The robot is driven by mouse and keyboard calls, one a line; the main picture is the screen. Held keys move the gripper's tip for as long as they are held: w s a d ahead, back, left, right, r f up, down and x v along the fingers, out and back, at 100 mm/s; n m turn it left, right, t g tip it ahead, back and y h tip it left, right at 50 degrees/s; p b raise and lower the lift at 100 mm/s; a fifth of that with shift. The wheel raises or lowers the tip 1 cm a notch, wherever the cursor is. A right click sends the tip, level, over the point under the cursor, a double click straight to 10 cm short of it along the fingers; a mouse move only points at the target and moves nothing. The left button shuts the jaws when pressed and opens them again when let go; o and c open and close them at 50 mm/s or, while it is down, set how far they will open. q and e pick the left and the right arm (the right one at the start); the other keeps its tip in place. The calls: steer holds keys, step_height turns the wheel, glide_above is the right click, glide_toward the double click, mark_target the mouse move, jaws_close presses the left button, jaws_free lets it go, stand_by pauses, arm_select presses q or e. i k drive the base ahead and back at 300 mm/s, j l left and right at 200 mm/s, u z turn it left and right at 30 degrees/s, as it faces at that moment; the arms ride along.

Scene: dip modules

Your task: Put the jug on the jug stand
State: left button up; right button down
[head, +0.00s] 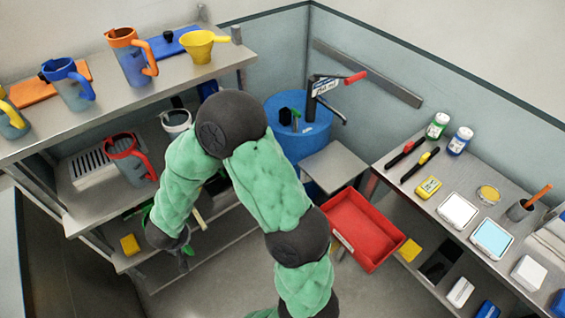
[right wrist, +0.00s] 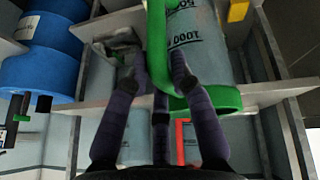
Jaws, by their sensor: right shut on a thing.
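My right gripper (head: 184,258) reaches down beside the left shelves in the head view. In the right wrist view its dark fingers (right wrist: 157,70) are shut around the green handle (right wrist: 158,30) of a clear jug (right wrist: 205,45) with a green rim and printed volume marks. In the head view the jug is mostly hidden behind my arm; only a bit of green shows. A grey square platform (head: 334,166) beside the blue drum (head: 312,138) is bare; no label shows whether it is the jug stand. My left gripper is not in view.
Blue (head: 68,85), orange (head: 130,57) and red-handled (head: 130,158) jugs and a yellow funnel (head: 199,46) stand on the left shelves. A red tray (head: 365,230) lies below the platform. The right bench (head: 455,180) holds bottles, tools and boxes.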

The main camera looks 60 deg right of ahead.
mark_target(331, 168)
steer(key=l+z, duration=0.4)
steer(key=l, duration=0.2)
steer(key=i+l+z, duration=0.1)
steer(key=l+z, duration=0.3)
steer(key=l, duration=0.4)
steer(key=i+l, duration=0.1)
steer(key=l, duration=0.1)
